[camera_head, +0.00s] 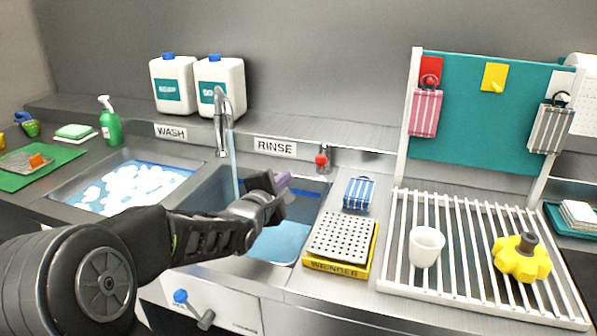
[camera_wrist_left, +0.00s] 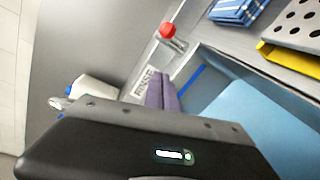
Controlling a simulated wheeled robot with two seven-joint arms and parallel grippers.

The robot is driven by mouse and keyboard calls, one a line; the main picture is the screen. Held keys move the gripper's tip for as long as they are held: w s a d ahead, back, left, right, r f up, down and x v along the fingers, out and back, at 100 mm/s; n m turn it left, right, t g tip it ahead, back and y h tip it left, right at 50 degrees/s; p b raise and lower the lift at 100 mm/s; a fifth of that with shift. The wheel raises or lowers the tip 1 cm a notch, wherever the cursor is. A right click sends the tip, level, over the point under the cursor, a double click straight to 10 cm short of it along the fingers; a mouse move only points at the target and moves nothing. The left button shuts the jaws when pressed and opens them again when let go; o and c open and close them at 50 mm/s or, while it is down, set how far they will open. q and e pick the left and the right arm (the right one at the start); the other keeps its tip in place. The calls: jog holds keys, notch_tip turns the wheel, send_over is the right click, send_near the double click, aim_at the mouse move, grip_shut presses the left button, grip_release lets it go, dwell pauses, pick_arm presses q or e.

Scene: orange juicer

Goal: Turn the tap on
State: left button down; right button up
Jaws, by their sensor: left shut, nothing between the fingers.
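The silver tap (camera_head: 221,108) stands behind the sinks, its spout curving forward. A thin pale-blue stream of water (camera_head: 235,165) runs from it into the rinse sink (camera_head: 205,187). A small red-topped tap knob (camera_head: 322,159) stands on the ledge right of the RINSE label; it also shows in the wrist view (camera_wrist_left: 167,31). My left gripper (camera_head: 284,181) is over the rinse sink, shut and empty, in front and left of the red knob and apart from it. Its purple fingers (camera_wrist_left: 162,93) show in the wrist view. My right gripper is not in view.
A foam-filled wash sink (camera_head: 68,190) lies left. Two white jugs (camera_head: 172,84) stand behind. Right of the rinse sink are a striped blue cloth (camera_head: 359,193), a yellow-edged perforated block (camera_head: 341,236), and a white rack (camera_head: 460,288) holding a white cup (camera_head: 426,246) and a yellow part (camera_head: 521,258).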

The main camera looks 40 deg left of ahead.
aim_at(323, 152)
pick_arm(q)
jog(key=w+p, duration=0.1)
jog(key=w, duration=0.8)
jog(key=shift+d, duration=0.35)
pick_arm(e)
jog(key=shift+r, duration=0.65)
pick_arm(q)
jog(key=shift+w+r, duration=0.1)
